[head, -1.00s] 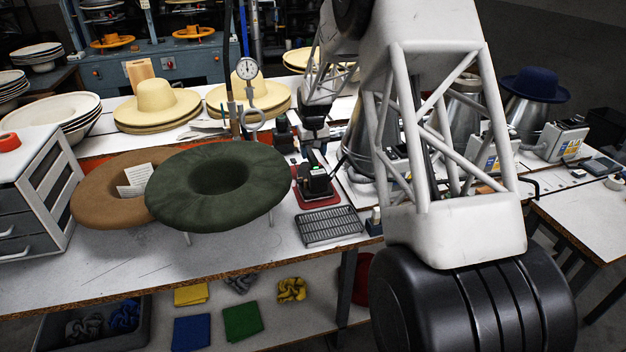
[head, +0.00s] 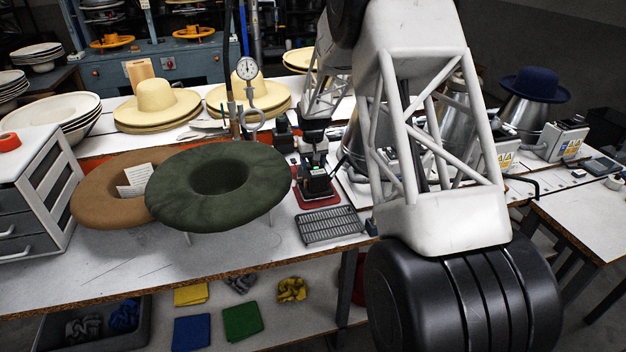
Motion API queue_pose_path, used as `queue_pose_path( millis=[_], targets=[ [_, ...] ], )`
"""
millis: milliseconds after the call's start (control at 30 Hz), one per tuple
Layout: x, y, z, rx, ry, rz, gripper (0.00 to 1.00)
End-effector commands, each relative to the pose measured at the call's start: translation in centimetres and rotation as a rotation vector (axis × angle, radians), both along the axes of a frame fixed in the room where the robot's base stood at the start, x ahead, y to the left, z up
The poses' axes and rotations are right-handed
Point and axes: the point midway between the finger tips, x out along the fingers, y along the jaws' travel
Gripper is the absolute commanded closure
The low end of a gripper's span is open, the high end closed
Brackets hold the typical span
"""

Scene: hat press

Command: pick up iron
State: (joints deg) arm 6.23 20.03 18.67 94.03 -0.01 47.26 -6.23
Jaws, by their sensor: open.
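The iron (head: 317,187) is a small dark object with a green light on top. It stands on a red mat (head: 320,204) on the white workbench, just behind a grey metal grate. My gripper (head: 313,162) is right above the iron, pointing down, with its fingers around or just over the iron's top part. The fingers are small and dark here, and I cannot tell whether they touch the iron. The gripper is open. The iron's upper part is partly hidden by the gripper.
A dark green felt hat (head: 218,186) stands close left of the iron, with a brown one (head: 105,195) behind it. The grey grate (head: 329,225) lies in front. Metal cones (head: 530,112) and a pressure gauge (head: 247,68) stand nearby. The bench's front left is clear.

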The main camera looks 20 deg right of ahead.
Motion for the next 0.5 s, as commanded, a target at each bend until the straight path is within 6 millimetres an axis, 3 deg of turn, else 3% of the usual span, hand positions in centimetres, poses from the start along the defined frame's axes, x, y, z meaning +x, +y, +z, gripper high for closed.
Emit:
queue_pose_path(
  millis=[67, 433, 500],
  targets=[
    [0.00, 0.00, 0.01, 0.000, 0.000, 0.000, 0.42],
    [0.00, 0.00, 0.01, 0.000, 0.000, 0.000, 0.98],
    [0.00, 0.00, 0.01, 0.000, 0.000, 0.000, 1.00]
  ],
)
